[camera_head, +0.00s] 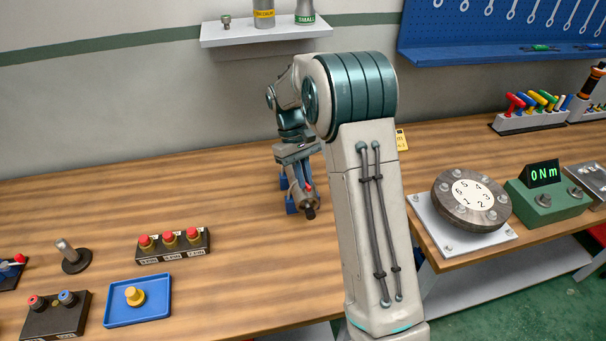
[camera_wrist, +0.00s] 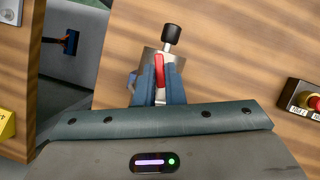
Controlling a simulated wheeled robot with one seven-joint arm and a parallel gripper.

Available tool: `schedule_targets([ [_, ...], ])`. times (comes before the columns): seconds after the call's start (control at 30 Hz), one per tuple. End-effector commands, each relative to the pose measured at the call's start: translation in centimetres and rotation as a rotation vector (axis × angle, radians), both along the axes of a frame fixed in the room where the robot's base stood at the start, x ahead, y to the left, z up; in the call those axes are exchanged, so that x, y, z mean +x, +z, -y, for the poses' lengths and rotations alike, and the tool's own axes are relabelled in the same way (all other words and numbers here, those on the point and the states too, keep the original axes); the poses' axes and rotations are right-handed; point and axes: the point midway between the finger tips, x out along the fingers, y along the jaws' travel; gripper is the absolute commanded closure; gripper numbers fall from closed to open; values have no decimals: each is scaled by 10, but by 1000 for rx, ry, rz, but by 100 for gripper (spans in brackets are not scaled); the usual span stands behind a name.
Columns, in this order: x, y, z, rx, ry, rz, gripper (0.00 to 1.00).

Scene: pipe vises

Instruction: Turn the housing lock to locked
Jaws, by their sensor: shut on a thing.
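In the head view my gripper (camera_head: 299,172) reaches down onto the housing (camera_head: 307,201) at the table's middle. The red lever is only a small spot there. The lock's markings cannot be read.
Button boxes (camera_head: 173,243), a blue tray (camera_head: 138,302) with a yellow knob and a metal lever (camera_head: 71,256) stand at the left. A numbered dial (camera_head: 471,200) and a green torque meter (camera_head: 548,195) stand at the right. The wooden table (camera_head: 200,190) is clear around the housing's left.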

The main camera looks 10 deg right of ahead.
Motion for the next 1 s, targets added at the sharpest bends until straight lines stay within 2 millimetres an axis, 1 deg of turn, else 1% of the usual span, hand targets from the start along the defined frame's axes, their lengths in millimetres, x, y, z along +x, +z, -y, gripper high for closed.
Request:
schedule_targets([
  [0.2,0,1,1,1,-175,0,100],
  [0.5,1,1,3,2,-331,1,100],
  [0.73,1,0,3,1,-379,1,100],
  [1.0,1,0,3,2,-387,0,100],
])
